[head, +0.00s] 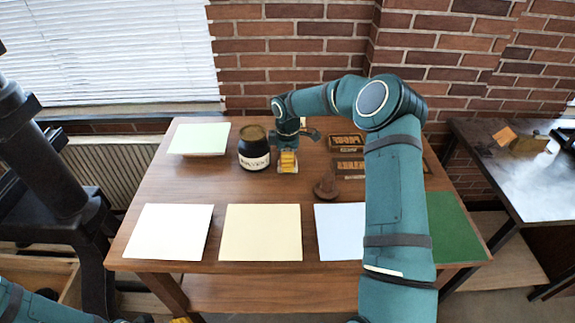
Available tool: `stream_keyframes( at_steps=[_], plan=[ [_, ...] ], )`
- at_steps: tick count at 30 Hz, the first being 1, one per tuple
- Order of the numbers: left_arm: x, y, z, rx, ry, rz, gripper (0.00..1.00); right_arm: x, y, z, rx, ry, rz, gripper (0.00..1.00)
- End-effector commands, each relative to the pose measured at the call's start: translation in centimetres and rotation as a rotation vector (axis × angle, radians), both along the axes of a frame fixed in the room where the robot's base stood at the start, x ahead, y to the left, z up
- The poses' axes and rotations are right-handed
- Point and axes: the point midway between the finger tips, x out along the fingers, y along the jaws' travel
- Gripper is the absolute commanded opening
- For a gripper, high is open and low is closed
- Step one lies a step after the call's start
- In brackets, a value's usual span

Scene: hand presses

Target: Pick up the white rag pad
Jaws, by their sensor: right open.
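The white rag pad (168,232) lies flat at the front left of the wooden table, with nothing on it. My right arm reaches over the table from the front right, and its gripper (288,164) points down beside the dark jar (254,148). It is open, well behind and to the right of the white pad. The view is too small to show its fingertips clearly. My left arm shows only at the bottom left corner. A yellow part at the bottom edge may belong to the left gripper, but its jaws are not clear.
A cream pad (260,233), a blue pad (335,230) and a green pad (452,227) line the table's front; my right arm partly covers the blue and green ones. A pale green pad (199,139) lies back left. Wooden type blocks (347,144) and a small brown object (326,186) sit right.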

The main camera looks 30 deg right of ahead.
Motion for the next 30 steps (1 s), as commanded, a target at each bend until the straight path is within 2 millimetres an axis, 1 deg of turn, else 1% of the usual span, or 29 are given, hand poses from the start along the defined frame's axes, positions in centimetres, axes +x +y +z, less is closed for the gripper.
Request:
stream_keyframes(
  at_steps=[2, 3, 5, 6, 8, 9, 20, 23, 26, 30],
  plan=[
    [0.0, 0.0, 0.0, 0.000, 0.000, 0.000, 0.57, 0.0, 0.0, 0.1, -0.001, -0.001, 0.000, 0.69],
    [0.0, 0.0, 0.0, 0.000, 0.000, 0.000, 0.57, 0.0, 0.0, 0.1, -0.001, -0.001, 0.000, 0.70],
    [0.0, 0.0, 0.0, 0.000, 0.000, 0.000, 0.57, 0.0, 0.0, 0.1, 0.000, 0.000, 0.000, 0.49],
    [0.0, 0.0, 0.0, 0.000, 0.000, 0.000, 0.57, 0.0, 0.0, 0.1, 0.000, 0.000, 0.000, 0.35],
    [0.0, 0.0, 0.0, 0.000, 0.000, 0.000, 0.57, 0.0, 0.0, 0.1, 0.000, 0.000, 0.000, 0.14],
    [0.0, 0.0, 0.0, 0.000, 0.000, 0.000, 0.57, 0.0, 0.0, 0.1, 0.000, 0.000, 0.000, 0.00],
    [0.0, 0.0, 0.0, 0.000, 0.000, 0.000, 0.57, 0.0, 0.0, 0.1, 0.001, 0.001, 0.000, 0.00],
    [0.0, 0.0, 0.1, 0.000, 0.000, 0.000, 0.57, 0.0, 0.0, 0.3, 0.000, 0.000, 0.000, 0.00],
    [0.1, 0.0, 0.3, 0.000, -0.001, 0.000, 0.57, 0.0, 0.0, 1.4, -0.002, -0.001, 0.000, 0.00],
    [0.2, 0.0, 0.7, 0.000, -0.004, 0.003, 0.57, 0.1, 0.0, 4.1, -0.003, -0.004, -0.001, 0.00]
  ],
)
